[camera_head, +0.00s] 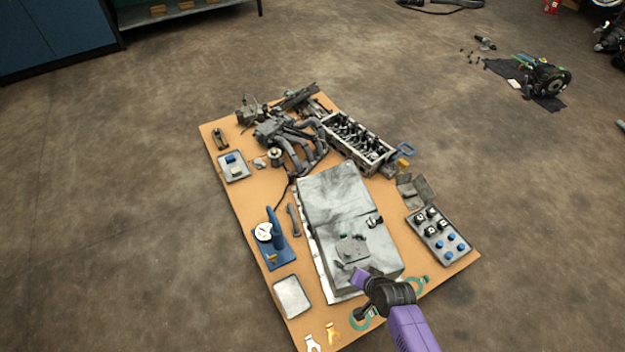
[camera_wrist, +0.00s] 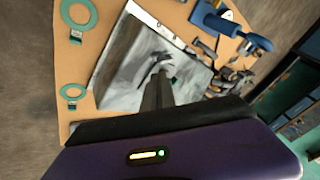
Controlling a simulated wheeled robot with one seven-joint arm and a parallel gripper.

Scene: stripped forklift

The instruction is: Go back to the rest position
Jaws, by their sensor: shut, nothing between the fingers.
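My gripper (camera_head: 362,279) shows at the lower middle of the head view, at the end of my purple arm. It is over the near end of a large grey metal block (camera_head: 338,205) on the orange-brown board (camera_head: 222,190). In the wrist view my gripper's dark fingers (camera_wrist: 158,80) are together, with nothing between them, and point toward the grey block (camera_wrist: 125,85). I cannot tell the exact height of the fingertips above the block.
The board holds a cylinder head (camera_head: 357,145), a manifold (camera_head: 290,140), a tray of blue and dark parts (camera_head: 442,236), a blue gauge stand (camera_head: 278,242), an empty tray (camera_head: 292,296) and teal rings (camera_wrist: 76,15). Open floor (camera_head: 120,220) surrounds the board.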

